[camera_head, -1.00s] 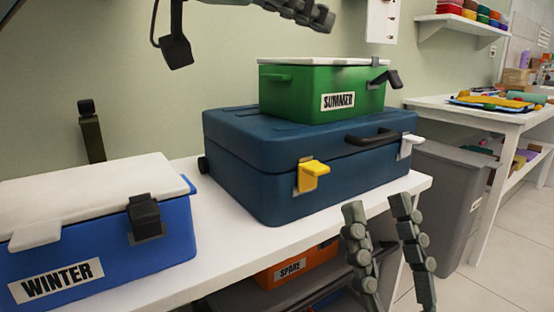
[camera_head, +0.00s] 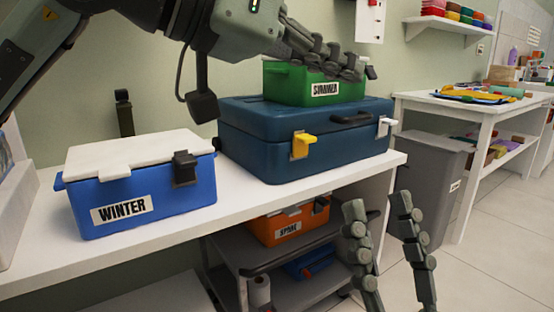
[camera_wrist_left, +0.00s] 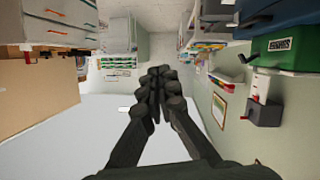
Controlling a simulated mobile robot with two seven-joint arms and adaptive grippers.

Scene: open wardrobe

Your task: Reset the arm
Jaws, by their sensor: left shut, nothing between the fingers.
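My left gripper (camera_head: 345,68) reaches in from the upper left in the head view. Its fingers are together and empty, in front of the top of the green SUMMER box (camera_head: 330,89) in the picture; I cannot tell the gap between them. In the left wrist view the closed fingers (camera_wrist_left: 158,78) point away with nothing between them, and the green box (camera_wrist_left: 290,54) is at the upper right. My right gripper (camera_head: 380,207) is at the lower right of the head view, fingers upward and apart, empty, in front of the shelf's end.
The green box stands on a dark blue case (camera_head: 262,150) with a yellow latch. A blue WINTER box (camera_head: 178,196) with a white lid stands left on the white shelf (camera_head: 290,193). An orange SPARE box (camera_head: 262,229) is below. A grey bin (camera_head: 430,175) and white table stand right.

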